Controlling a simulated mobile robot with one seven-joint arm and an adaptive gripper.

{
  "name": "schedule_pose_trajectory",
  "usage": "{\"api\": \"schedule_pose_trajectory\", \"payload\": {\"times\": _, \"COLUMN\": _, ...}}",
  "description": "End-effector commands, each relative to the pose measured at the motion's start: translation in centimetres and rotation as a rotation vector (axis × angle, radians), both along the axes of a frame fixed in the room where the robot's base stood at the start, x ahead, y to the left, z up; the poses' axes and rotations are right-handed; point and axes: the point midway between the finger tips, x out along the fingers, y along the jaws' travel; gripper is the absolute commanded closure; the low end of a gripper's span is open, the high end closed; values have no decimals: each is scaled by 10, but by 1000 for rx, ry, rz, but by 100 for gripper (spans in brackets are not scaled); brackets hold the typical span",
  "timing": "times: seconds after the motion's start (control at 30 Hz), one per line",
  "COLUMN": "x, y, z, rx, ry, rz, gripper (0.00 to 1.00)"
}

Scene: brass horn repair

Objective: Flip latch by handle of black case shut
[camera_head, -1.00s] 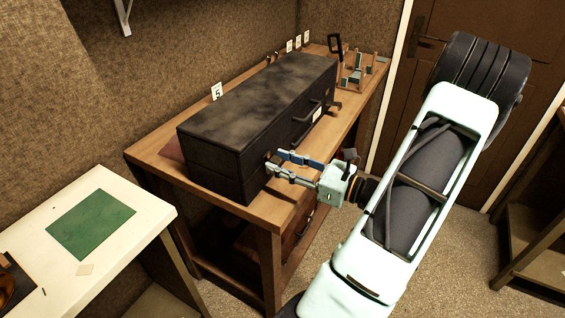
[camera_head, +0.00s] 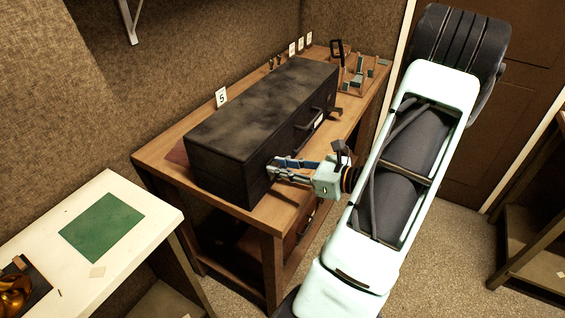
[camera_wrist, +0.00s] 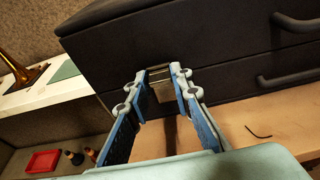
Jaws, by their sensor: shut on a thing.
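The black case (camera_head: 262,108) lies closed on the wooden bench, its long front face toward my arm. A small metal latch (camera_wrist: 161,86) sits on that front face across the lid seam, near the case's left end. My gripper (camera_wrist: 161,77) is shut on the latch, one blue-padded finger on each side of it. In the head view my gripper (camera_head: 270,169) meets the case front, and its fingers hide the latch there. A dark handle (camera_head: 308,118) stands out from the front face farther right. I cannot tell whether the latch is fully flat.
The wooden bench (camera_head: 276,216) leaves a narrow bare strip before the case. A small wooden rack (camera_head: 362,80) and number cards (camera_head: 221,97) stand around it. A white table (camera_head: 135,190) with a green mat (camera_head: 101,227) is at lower left. A brass horn (camera_wrist: 20,70) shows there.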

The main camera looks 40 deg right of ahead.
Motion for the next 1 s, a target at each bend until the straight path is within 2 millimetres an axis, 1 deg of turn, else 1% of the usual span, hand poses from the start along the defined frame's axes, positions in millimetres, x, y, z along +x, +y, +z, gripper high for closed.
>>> {"api": "schedule_pose_trajectory", "payload": {"times": 0.27, "x": 0, "y": 0, "z": -1, "rx": -2, "ry": 1, "rz": 0, "gripper": 100}}
{"api": "schedule_pose_trajectory", "payload": {"times": 0.3, "x": 0, "y": 0, "z": -1, "rx": -2, "ry": 1, "rz": 0, "gripper": 77}}
{"api": "schedule_pose_trajectory", "payload": {"times": 0.43, "x": 0, "y": 0, "z": 0, "rx": -1, "ry": 1, "rz": 0, "gripper": 62}}
{"api": "schedule_pose_trajectory", "payload": {"times": 0.77, "x": -2, "y": -1, "z": 1, "rx": -2, "ry": 0, "rz": -1, "gripper": 62}}
{"api": "schedule_pose_trajectory", "payload": {"times": 0.87, "x": -11, "y": -6, "z": 3, "rx": -4, "ry": 0, "rz": -2, "gripper": 62}}
{"api": "schedule_pose_trajectory", "payload": {"times": 1.0, "x": -36, "y": -16, "z": 9, "rx": -4, "ry": 0, "rz": -3, "gripper": 62}}
